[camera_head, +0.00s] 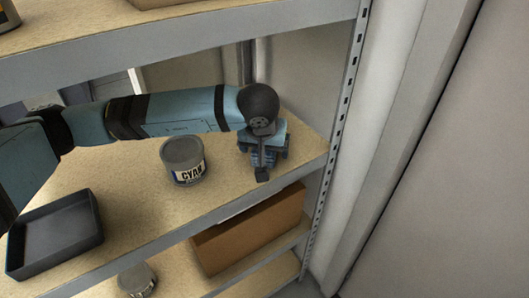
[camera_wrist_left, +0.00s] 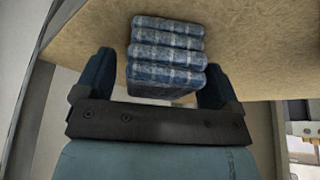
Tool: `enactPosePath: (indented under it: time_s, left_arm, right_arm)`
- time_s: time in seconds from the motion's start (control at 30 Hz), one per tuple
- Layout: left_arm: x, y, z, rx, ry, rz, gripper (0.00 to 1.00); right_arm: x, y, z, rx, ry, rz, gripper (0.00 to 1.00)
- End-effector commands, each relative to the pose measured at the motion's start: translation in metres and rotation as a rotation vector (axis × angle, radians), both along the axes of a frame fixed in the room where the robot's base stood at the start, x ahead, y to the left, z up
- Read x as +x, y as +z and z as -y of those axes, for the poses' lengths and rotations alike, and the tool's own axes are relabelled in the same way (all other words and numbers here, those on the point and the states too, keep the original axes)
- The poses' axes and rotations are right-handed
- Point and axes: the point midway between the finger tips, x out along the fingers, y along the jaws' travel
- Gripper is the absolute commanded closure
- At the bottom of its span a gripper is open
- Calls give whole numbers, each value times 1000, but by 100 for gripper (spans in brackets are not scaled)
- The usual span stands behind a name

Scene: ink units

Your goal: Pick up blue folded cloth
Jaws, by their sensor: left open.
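The blue folded cloth (camera_wrist_left: 165,58) shows in the left wrist view as a stack of striped folds on the wooden shelf. In the head view only a small part of the cloth (camera_head: 262,160) shows beneath my gripper. My left gripper (camera_wrist_left: 160,85) is open, with one finger on each side of the cloth's near part. In the head view my left gripper (camera_head: 264,165) is over the right end of the shelf and hides most of the cloth. I cannot tell whether the fingers touch it. My right gripper is not in view.
A grey can labelled CYAN (camera_head: 184,162) stands left of the gripper on the same shelf (camera_head: 130,190). A dark tray (camera_head: 55,235) is at the shelf's left. A cardboard box (camera_head: 250,230) and another can (camera_head: 137,280) are below. A metal upright (camera_head: 345,110) bounds the right.

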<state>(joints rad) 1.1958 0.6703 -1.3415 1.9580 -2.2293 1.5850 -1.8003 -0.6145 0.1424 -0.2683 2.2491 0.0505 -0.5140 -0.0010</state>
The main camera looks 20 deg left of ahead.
Motion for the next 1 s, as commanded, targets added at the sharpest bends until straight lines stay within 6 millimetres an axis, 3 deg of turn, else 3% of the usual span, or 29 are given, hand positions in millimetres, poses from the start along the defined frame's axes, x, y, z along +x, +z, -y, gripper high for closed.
enactPosePath:
  time_s: [0.27,0.5,0.83,1.0]
  left_arm:
    - [3,-7,0,-1,0,0,12]
    - [3,-7,0,-1,0,0,65]
    - [3,-5,0,-1,0,1,65]
    - [3,7,0,-1,1,3,65]
  right_arm:
    - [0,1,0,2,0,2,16]
    - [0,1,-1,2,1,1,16]
    - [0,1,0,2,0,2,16]
    - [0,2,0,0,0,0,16]
